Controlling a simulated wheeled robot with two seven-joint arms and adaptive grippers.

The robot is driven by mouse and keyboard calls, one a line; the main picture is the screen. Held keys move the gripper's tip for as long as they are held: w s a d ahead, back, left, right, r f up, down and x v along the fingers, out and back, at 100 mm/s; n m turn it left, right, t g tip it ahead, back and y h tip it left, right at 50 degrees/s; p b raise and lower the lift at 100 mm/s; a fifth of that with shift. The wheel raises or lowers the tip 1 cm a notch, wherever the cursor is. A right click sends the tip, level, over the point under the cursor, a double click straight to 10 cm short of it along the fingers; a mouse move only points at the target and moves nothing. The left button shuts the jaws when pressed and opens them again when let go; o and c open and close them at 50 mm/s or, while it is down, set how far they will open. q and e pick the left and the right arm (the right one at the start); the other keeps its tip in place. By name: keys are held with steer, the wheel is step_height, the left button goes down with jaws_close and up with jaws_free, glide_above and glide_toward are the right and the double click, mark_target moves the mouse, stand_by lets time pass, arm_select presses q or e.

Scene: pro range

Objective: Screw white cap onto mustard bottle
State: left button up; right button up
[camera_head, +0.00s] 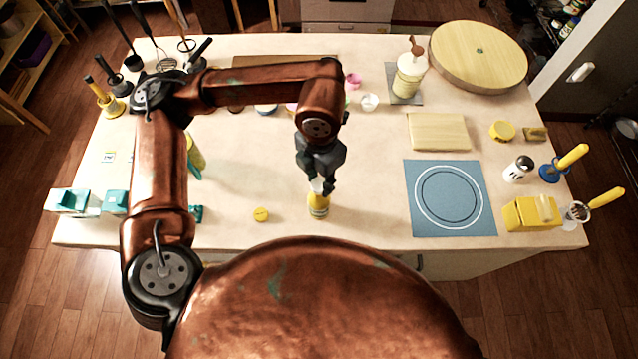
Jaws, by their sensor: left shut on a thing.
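The small yellow mustard bottle (318,207) stands upright near the front edge of the table, at the middle of the view. My left gripper (321,186) points down right over the bottle's top. It is shut on the white cap (316,185), which shows as a small pale patch between the fingers. The cap is at the bottle's mouth; I cannot tell whether it is seated on the thread. The fingers partly hide the cap and the bottle's neck. My right gripper is not in view.
A yellow round lid (261,214) lies left of the bottle. A blue mat (450,220) with a circle lies to the right, with a wooden board (438,131) behind it. A yellow box (531,213) and a shaker (518,168) stand farther right. The table between bottle and mat is clear.

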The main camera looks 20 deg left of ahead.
arm_select(q)
steer(key=shift+f+m+b, duration=0.15)
steer(key=shift+m+b, duration=0.65)
steer(key=shift+m, duration=0.1)
steer(key=shift+m+b, duration=1.1)
steer(key=shift+m, duration=1)
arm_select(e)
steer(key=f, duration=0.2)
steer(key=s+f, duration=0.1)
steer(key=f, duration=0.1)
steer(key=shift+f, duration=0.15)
arm_select(q)
steer(key=shift+m+b, duration=0.4)
steer(key=shift+b, duration=0.25)
steer(key=shift+f+m+b, duration=0.15)
steer(key=shift+m+b, duration=1.2)
steer(key=shift+m, duration=0.65)
steer(key=shift+s+m+b, duration=0.1)
steer(key=shift+m+b, duration=0.2)
steer(key=shift+m, duration=0.2)
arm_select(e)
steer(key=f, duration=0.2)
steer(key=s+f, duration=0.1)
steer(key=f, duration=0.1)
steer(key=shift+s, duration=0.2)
